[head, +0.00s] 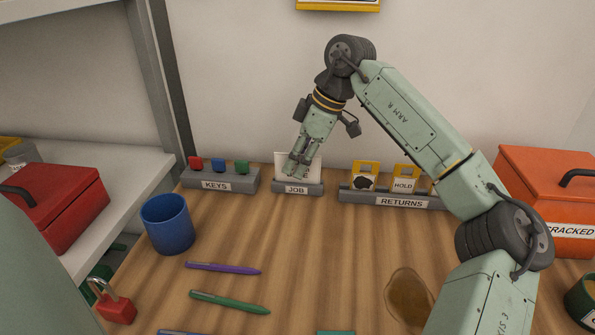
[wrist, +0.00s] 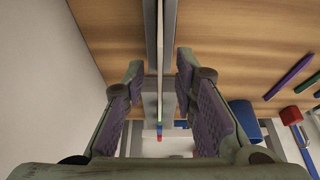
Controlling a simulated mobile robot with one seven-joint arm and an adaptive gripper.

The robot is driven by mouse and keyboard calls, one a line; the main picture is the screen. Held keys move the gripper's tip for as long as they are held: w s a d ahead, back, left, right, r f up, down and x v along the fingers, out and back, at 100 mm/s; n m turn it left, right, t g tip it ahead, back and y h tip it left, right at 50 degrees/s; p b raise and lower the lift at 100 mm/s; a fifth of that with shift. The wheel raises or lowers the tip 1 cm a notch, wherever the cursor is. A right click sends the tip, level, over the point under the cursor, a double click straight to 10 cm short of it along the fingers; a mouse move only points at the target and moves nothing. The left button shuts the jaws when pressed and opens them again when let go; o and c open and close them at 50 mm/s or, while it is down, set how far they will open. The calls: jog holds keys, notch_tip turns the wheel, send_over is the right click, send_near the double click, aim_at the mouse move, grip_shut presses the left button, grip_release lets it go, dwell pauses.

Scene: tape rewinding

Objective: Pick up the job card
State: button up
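The job card (head: 314,163) is a pale upright card standing in the grey holder labelled JOB (head: 297,189), at the back of the wooden bench. My gripper (head: 296,174) hangs in front of the card in the head view and hides its middle. In the wrist view my gripper (wrist: 158,68) is open, with purple-padded fingers spread on both sides of a thin, edge-on strip (wrist: 160,45) that looks like the card. A gap shows between each finger and the strip, so nothing is gripped.
The KEYS rack (head: 217,179) stands left of the holder, and the RETURNS rack (head: 396,198) with yellow-topped tags stands right. A blue cup (head: 167,223), pens (head: 229,302), a red padlock (head: 116,308) and an orange box (head: 550,190) are around. The wall is close behind.

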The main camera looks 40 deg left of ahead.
jog(key=shift+f, duration=0.1)
dwell(0.3)
grip_shut()
